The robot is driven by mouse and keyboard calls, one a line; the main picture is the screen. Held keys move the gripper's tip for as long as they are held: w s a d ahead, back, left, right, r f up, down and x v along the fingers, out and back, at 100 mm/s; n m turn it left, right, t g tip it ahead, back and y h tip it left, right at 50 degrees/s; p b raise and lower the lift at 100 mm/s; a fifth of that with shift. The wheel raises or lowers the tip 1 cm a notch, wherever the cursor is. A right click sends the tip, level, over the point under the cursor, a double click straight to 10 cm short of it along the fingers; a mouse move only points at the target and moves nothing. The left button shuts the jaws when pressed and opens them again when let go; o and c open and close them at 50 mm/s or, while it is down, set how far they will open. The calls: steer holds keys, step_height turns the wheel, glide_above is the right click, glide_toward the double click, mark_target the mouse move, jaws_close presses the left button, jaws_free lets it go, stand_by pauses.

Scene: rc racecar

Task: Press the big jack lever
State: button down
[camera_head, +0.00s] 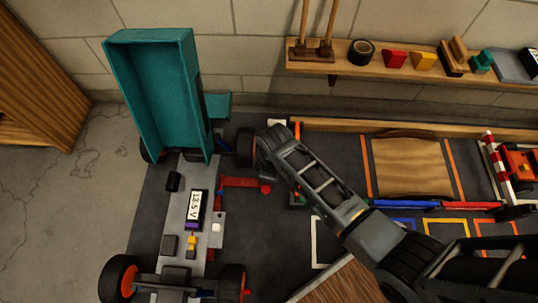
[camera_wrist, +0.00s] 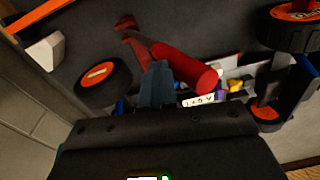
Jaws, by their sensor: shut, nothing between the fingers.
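The big jack lever (camera_head: 240,183) is a red bar sticking out to the right from beneath the grey car chassis (camera_head: 198,215). In the wrist view the lever (camera_wrist: 185,70) is a thick red cylinder reaching back to a red base. My gripper (camera_wrist: 160,68) is shut and empty, its grey fingertips beside the lever's left side in that picture; I cannot tell whether they touch. In the head view my wrist hides the fingers, and it sits just above and right of the lever, by a rear wheel (camera_head: 246,148).
The teal car body (camera_head: 152,90) stands tilted up at the back of the chassis. Orange-hubbed wheels (camera_head: 120,279) surround it. A wall shelf (camera_head: 400,64) holds tape and blocks. A wooden ramp (camera_head: 411,168) and a striped barrier (camera_head: 494,165) lie to the right.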

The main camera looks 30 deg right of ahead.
steer(key=s+a+f+t+h+b, duration=0.1)
steer(key=s+a+f+t+b, duration=0.1)
steer(key=s+a+f+b, duration=0.2)
steer(key=s+a+f+t+h+b, duration=0.1)
steer(key=s+a+f+b, duration=0.2)
steer(key=s+a+f, duration=0.3)
steer(key=shift+s+f+t+h+b, duration=0.35)
steer(key=shift+s+f, duration=1.7)
steer(key=shift+f, duration=1.75)
steer(key=shift+a, duration=0.1)
steer(key=s+p+v, duration=0.1)
steer(key=p+v, duration=0.7)
steer(key=v, duration=0.5)
steer(key=shift+s+a+f+p, duration=0.2)
steer(key=shift+s+a+p, duration=0.1)
steer(key=shift+s, duration=0.1)
